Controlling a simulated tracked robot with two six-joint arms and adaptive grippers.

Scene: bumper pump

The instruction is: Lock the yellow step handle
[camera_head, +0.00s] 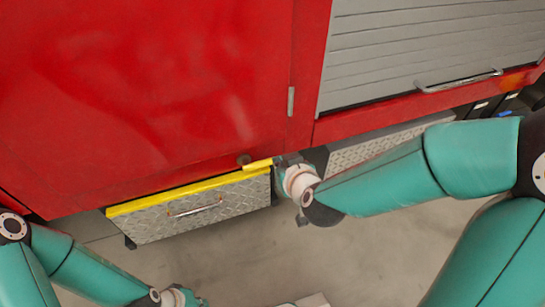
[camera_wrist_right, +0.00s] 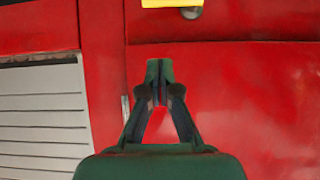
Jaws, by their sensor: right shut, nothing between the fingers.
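The yellow step handle (camera_head: 258,164) is a short yellow bar at the right end of the step's yellow top edge in the head view. Part of it shows at the top of the right wrist view (camera_wrist_right: 172,3), beside a dark round knob (camera_wrist_right: 191,12). The step (camera_head: 190,208) is a diamond-plate box under the red body. My right gripper (camera_wrist_right: 160,84) is shut and empty, in front of the red panel and apart from the handle in the wrist view. In the head view my right wrist hides most of it. My left gripper (camera_head: 186,298) is low at the bottom edge, its fingers unclear.
The red truck body (camera_head: 150,80) fills the upper left. A grey roller shutter (camera_head: 420,45) with a bar handle (camera_head: 458,80) is at upper right. A second diamond-plate panel (camera_head: 375,145) lies behind my right arm. The floor (camera_head: 385,250) below is largely clear.

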